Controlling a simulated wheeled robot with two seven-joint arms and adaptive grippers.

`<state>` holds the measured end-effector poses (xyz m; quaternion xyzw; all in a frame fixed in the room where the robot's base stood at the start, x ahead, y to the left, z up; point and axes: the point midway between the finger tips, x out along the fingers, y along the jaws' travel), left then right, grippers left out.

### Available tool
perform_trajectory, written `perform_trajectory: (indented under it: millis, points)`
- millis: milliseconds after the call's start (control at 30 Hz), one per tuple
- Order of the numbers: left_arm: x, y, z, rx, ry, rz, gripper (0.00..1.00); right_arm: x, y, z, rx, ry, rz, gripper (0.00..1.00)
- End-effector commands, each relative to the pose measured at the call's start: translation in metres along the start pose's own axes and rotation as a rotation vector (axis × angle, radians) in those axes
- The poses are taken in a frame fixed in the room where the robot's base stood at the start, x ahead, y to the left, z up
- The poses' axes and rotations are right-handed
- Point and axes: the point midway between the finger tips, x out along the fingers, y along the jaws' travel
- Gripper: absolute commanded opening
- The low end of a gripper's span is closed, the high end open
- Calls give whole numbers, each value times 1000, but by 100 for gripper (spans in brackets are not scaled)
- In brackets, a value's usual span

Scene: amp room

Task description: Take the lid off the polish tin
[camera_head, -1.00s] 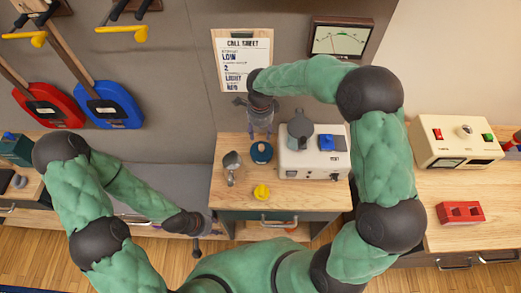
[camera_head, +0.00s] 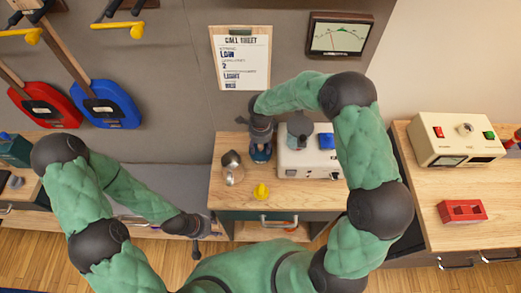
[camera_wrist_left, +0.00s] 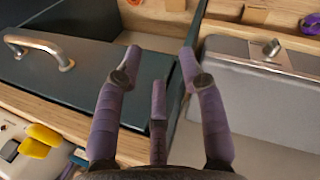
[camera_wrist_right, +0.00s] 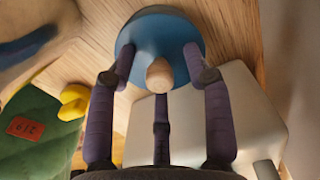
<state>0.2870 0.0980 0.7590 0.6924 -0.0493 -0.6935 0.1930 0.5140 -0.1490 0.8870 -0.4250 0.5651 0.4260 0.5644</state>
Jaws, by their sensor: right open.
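The polish tin (camera_head: 261,155) is small, round and blue, and stands on the wooden top of the small cabinet (camera_head: 228,203). My right gripper (camera_head: 261,143) points down over it and hides part of it. In the right wrist view the blue lid (camera_wrist_right: 150,28) has a pale wooden knob (camera_wrist_right: 159,74) on top. The open fingers of my right gripper (camera_wrist_right: 158,58) are spread around the knob, with a gap on both sides. My left gripper (camera_wrist_left: 160,62) is open and empty, low beside the cabinet's left side in the head view (camera_head: 204,226).
A clipboard (camera_head: 240,58) hangs on the wall behind.

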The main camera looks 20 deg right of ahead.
Motion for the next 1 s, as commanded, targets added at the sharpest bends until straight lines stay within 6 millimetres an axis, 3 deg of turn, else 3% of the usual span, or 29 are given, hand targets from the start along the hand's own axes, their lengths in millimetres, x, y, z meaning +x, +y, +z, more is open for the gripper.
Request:
perform_trajectory:
  millis: [167, 300, 367, 767, 1000]
  points:
    - [0, 0, 0, 0, 0, 0, 40, 0, 0, 0, 0, 0, -1, 51]
    - [0, 0, 0, 0, 0, 0, 40, 0, 0, 0, 0, 0, -1, 11]
    - [0, 0, 0, 0, 0, 0, 40, 0, 0, 0, 0, 0, -1, 0]
    - [0, 0, 0, 0, 0, 0, 40, -2, 0, 0, 1, -1, -2, 0]
    - [-3, 1, 0, 0, 0, 0, 40, -19, -1, 0, 1, -1, -3, 0]
